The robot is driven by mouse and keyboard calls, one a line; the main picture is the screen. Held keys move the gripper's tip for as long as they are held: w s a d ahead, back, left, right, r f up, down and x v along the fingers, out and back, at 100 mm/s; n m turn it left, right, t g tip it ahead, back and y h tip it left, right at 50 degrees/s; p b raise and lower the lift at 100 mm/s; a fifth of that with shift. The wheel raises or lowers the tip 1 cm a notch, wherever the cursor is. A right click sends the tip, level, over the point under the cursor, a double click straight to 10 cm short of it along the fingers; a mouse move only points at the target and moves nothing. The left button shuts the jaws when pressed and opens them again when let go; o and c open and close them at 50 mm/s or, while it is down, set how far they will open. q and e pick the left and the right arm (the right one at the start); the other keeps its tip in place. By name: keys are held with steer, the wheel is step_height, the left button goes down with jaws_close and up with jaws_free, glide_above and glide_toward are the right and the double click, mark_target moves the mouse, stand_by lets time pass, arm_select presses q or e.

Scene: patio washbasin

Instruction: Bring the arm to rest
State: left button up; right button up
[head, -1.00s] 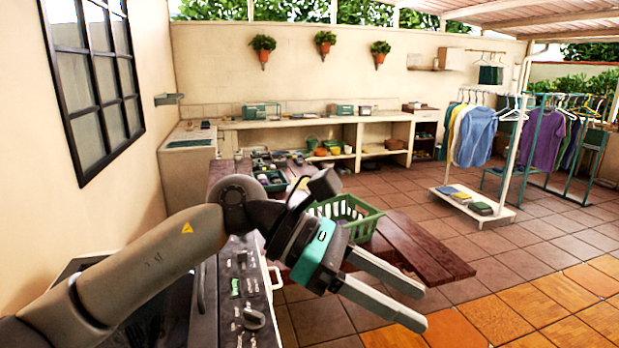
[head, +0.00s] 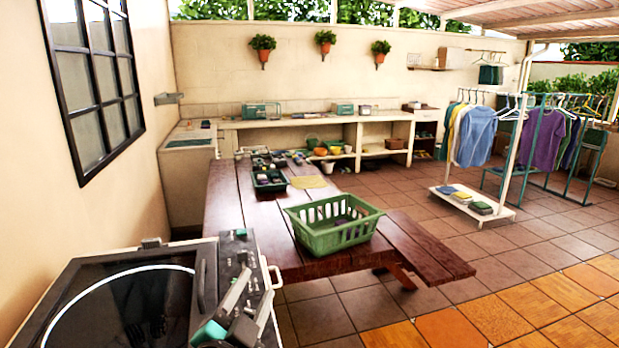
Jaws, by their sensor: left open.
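My left gripper (head: 256,288) is low at the bottom edge, left of centre. Its teal body (head: 208,334) is partly cut off by the frame. Its two grey fingers point up and away, apart, with nothing between them. In the picture they overlap the dark control panel of the top-loading washer (head: 55,288); I cannot tell whether they touch it. The rest of my left arm is out of view. My right gripper is not in view.
A green basket (head: 332,234) with something dark inside stands on the wooden table (head: 235,207), beside a bench (head: 425,243). A dark tray (head: 270,182) lies farther back. A clothes rack (head: 509,165) stands right. Tiled floor is clear at the lower right.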

arm_select(q)
steer(key=s+a+f+n+g+y, duration=0.1)
steer(key=s+a+f+n+g, duration=0.15)
steer(key=f, duration=0.25)
steer(key=s+a+f+n+g+y, duration=0.1)
steer(key=s+a+f+n+g, duration=0.1)
steer(key=s+f+g, duration=0.3)
steer(key=s+a+f+n+g, duration=0.1)
steer(key=s+f+n+g, duration=0.15)
steer(key=s+f, duration=0.45)
steer(key=s+a+f+n+g, duration=0.1)
steer(key=s+a+f+g, duration=0.3)
steer(key=s, duration=0.6)
step_height(320, 180, down, 28)
steer(key=s+d+g+b, duration=0.1)
steer(key=s+d+b, duration=0.1)
steer(key=b, duration=0.3)
steer(key=s+a+f+b, duration=0.1)
steer(key=s+f+b, duration=0.1)
steer(key=s+f, duration=0.6)
steer(key=s+a+f+g+b, duration=0.1)
steer(key=s+f+b, duration=0.2)
steer(key=s+f, duration=0.5)
step_height(320, 180, down, 4)
steer(key=shift+a+r+y, duration=0.25)
steer(key=shift+a+y, duration=0.05)
steer(key=shift+y, duration=0.1)
